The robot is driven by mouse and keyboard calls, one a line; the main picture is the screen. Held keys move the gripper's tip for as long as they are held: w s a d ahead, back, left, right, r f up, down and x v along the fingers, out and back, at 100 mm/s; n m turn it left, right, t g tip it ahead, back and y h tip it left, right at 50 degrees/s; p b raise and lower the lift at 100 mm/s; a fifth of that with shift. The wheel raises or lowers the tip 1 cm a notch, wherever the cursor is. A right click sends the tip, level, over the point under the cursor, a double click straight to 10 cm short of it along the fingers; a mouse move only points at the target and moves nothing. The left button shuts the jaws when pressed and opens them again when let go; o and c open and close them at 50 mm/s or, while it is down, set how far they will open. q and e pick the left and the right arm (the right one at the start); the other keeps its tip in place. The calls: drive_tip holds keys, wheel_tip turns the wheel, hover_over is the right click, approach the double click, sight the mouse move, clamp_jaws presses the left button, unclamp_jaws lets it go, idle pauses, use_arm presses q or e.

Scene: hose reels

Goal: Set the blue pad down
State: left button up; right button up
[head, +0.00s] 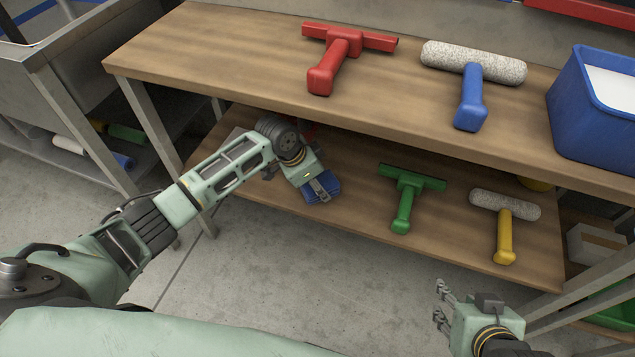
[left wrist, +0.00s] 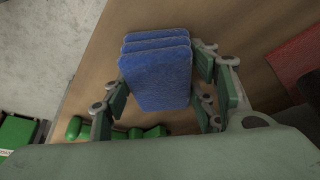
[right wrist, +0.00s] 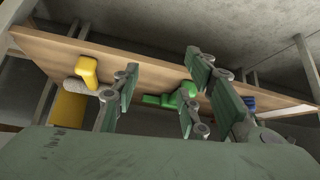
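I cannot tell whether the pad touches the shelf. A bit of blue also shows beyond the fingers in the right wrist view (right wrist: 249,102). My right gripper (head: 441,305) is open and empty, in front of the lower shelf.
A green squeegee (head: 407,195) and a yellow-handled roller (head: 504,225) lie on the lower shelf, right of the pad. The upper top holds a red squeegee (head: 342,52), a blue-handled roller (head: 471,85) and a blue bin (head: 590,125). The upper top overhangs the left gripper.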

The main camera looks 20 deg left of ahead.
use_arm(q)
drive_tip(key=o, duration=0.3)
